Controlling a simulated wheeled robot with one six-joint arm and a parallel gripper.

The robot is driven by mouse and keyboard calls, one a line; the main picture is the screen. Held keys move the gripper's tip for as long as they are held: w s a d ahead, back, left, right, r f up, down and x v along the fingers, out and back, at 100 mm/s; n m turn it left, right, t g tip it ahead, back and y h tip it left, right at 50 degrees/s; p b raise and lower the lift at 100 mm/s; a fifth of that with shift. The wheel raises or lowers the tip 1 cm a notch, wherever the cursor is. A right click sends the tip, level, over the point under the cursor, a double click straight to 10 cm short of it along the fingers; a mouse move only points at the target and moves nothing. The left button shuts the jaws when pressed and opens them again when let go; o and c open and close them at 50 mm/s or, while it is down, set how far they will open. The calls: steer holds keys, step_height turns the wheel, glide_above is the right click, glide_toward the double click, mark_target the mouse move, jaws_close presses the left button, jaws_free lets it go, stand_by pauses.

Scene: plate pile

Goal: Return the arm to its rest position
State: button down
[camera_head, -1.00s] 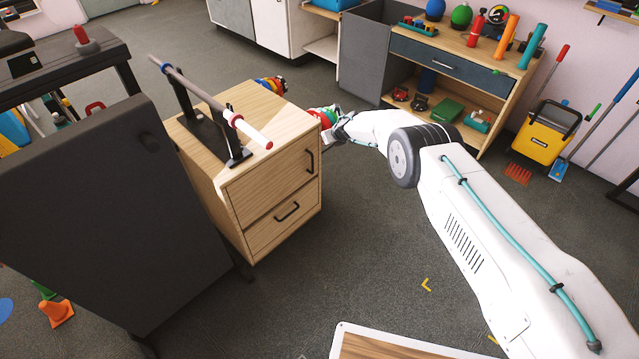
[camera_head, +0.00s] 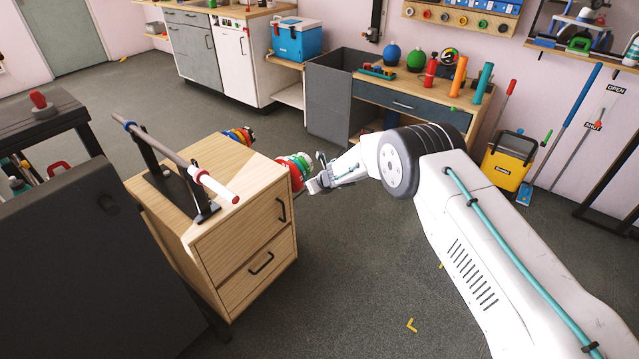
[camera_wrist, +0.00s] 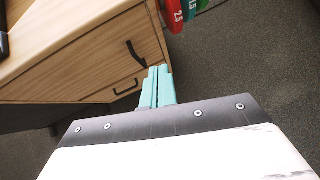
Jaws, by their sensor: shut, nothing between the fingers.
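My arm reaches out from the right in the head view. My gripper (camera_head: 316,180) is beside the right side of the wooden drawer cabinet (camera_head: 240,235), close to a set of coloured weight plates (camera_head: 295,170). In the wrist view my gripper's teal fingers (camera_wrist: 157,87) are together with nothing between them. They point toward the cabinet (camera_wrist: 85,55) and its dark handles. The red and green plates (camera_wrist: 180,12) show at the top of that view, apart from the fingers.
A horizontal bar (camera_head: 180,160) on a black stand tops the cabinet. A dark table (camera_head: 80,260) stands at the left. A workbench (camera_head: 405,105) with bottles and a yellow bucket (camera_head: 507,160) are behind my arm. The floor in front of the cabinet is clear.

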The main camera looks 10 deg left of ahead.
steer(key=s+d+r+m+h, duration=0.25)
steer(key=d+m+h, duration=0.25)
steer(key=d+m, duration=0.85)
steer(key=s+d+r+m+g+h, duration=0.1)
steer(key=s+d+r+m+h, duration=0.2)
steer(key=s+d+r+m, duration=0.45)
steer(key=s+d+r+m+g+h, duration=0.15)
steer(key=s+d+r+m, duration=0.25)
steer(key=d+r+m, duration=0.65)
steer(key=s+d+r+m+g, duration=0.2)
steer(key=s+d+r+m, duration=0.2)
steer(key=s+d+r, duration=0.4)
steer(key=s+d+r+m+g, duration=0.1)
steer(key=s+d+r+m, duration=0.2)
steer(key=s+d+r, duration=0.5)
steer(key=s+d+r+m+y, duration=0.1)
steer(key=s+r+m, duration=0.3)
steer(key=s, duration=0.8)
steer(key=s+d+r+m+t+y, duration=0.1)
steer(key=s+r+m, duration=0.3)
steer(key=s, duration=0.9)
